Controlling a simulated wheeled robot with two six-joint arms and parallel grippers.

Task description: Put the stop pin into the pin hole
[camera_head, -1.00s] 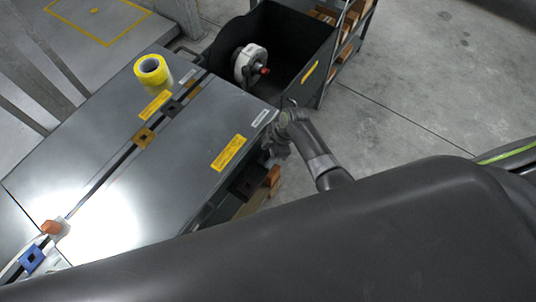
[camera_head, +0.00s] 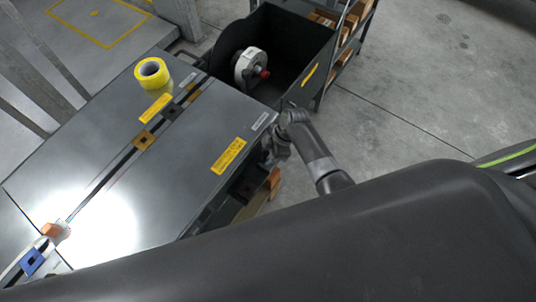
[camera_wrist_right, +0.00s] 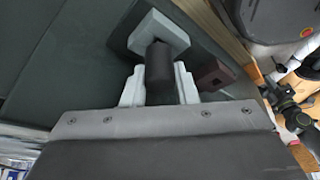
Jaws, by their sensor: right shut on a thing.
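In the right wrist view a dark cylinder (camera_wrist_right: 159,66), which looks like the stop pin, stands between the two pale fingers of my right gripper (camera_wrist_right: 159,88). The gripper is shut on it. A light grey block (camera_wrist_right: 160,30) lies just beyond the cylinder's far end. I cannot tell whether they touch or whether this block has the pin hole. In the head view my right gripper (camera_head: 273,152) is beside the table's right edge, and the pin is too small or hidden to make out there. My left gripper is not in view.
The grey table (camera_head: 120,120) has a long slot with small blocks along it. A yellow tape roll (camera_head: 152,73) stands on it. A black bin (camera_head: 290,40) holds a white wheel-like part. A brown block (camera_wrist_right: 214,75) is close right of the gripper. Floor on the right is clear.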

